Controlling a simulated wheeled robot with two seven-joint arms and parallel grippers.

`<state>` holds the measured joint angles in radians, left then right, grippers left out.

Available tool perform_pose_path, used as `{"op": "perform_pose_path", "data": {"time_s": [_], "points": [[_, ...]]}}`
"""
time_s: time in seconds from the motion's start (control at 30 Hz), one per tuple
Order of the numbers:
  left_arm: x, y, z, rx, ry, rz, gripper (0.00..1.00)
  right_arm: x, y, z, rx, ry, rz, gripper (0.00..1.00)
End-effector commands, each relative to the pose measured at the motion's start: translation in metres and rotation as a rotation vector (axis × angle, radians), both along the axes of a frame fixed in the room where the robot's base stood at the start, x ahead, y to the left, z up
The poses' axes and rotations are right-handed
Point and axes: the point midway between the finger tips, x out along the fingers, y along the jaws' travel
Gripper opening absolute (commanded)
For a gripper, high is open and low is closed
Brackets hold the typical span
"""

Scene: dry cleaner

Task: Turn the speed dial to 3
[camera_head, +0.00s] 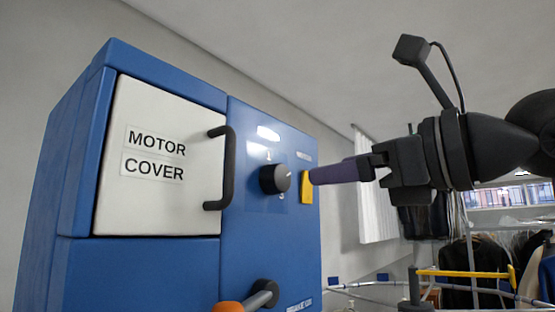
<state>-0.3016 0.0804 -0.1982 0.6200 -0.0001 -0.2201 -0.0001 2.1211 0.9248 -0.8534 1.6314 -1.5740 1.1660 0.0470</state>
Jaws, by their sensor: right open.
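The speed dial (275,179) is a round black knob on the blue front panel of the machine, with a light pointer mark toward its right side. My left gripper is not in view.
The yellow part (306,188) sits right of the dial. A white motor cover (155,190) with a black handle (227,168) is on the left. A dark lever (263,294) with an orange knob (228,307) sticks out below. Clothes rails and garments stand behind at right.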

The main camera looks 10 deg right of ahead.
Motion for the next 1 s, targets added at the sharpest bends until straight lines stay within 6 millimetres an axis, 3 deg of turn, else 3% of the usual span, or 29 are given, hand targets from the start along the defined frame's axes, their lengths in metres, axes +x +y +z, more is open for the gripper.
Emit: {"op": "perform_pose_path", "data": {"time_s": [0.1, 0.3, 0.63, 1.0], "points": [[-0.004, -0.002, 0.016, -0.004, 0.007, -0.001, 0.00, 0.025, 0.018, 0.004, -0.001, 0.005, 0.006, 0.91], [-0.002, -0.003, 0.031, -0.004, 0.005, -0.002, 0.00, 0.055, 0.038, 0.003, 0.002, 0.004, 0.006, 0.91], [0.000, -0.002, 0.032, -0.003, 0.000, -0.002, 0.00, 0.063, 0.043, 0.000, 0.004, 0.003, 0.006, 0.91], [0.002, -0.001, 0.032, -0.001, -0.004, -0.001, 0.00, 0.063, 0.043, 0.000, 0.005, 0.002, 0.007, 0.15]]}}
